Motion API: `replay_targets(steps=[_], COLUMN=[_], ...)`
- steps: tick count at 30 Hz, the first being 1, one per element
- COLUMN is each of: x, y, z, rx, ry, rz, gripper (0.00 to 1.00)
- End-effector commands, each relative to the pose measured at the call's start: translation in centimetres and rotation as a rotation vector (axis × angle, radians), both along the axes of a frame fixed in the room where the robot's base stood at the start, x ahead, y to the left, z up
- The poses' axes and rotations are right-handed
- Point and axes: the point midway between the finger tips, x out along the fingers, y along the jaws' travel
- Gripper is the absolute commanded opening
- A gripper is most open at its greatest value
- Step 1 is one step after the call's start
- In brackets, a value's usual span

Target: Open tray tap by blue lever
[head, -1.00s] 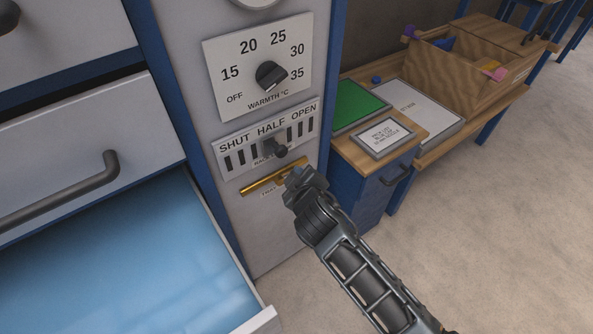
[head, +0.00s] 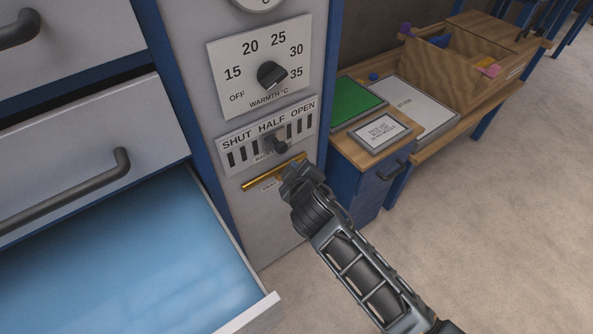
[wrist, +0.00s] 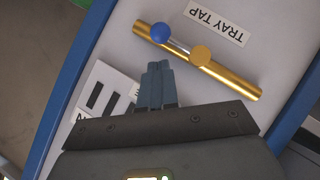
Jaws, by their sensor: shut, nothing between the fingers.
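The lever lies along the pipe. My gripper (wrist: 157,66) is shut and empty, its fingertips a little short of the pipe and the blue knob, with a gap visible in the picture. In the head view the brass pipe (head: 262,179) shows beside my gripper (head: 292,172), which hides the blue knob.
Above the tap are a slider panel (head: 268,137) marked SHUT, HALF, OPEN and a warmth dial (head: 270,74). An open drawer (head: 120,265) with a blue inside juts out at left. A wooden bench with a box (head: 460,75) stands at right.

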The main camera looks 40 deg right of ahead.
Motion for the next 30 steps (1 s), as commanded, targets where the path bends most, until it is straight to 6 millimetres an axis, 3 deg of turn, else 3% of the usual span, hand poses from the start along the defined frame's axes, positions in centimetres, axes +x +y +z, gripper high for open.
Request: replay_targets(steps=[2, 4, 9, 15, 30], x=[0.5, -1.1, -4.1, -6.6, -7.7], y=[0.0, 0.6, 1.8, 2.8, 3.3], z=[2.2, 2.1, 3.9, 5.4, 6.1], rx=[0.001, 0.000, 0.001, 0.001, 0.000], ry=[-0.002, 0.001, 0.000, 0.001, 0.000], rz=[-0.001, 0.002, 0.001, 0.001, 0.000], gripper=[0.00, 0.00, 0.00, 0.00, 0.00])
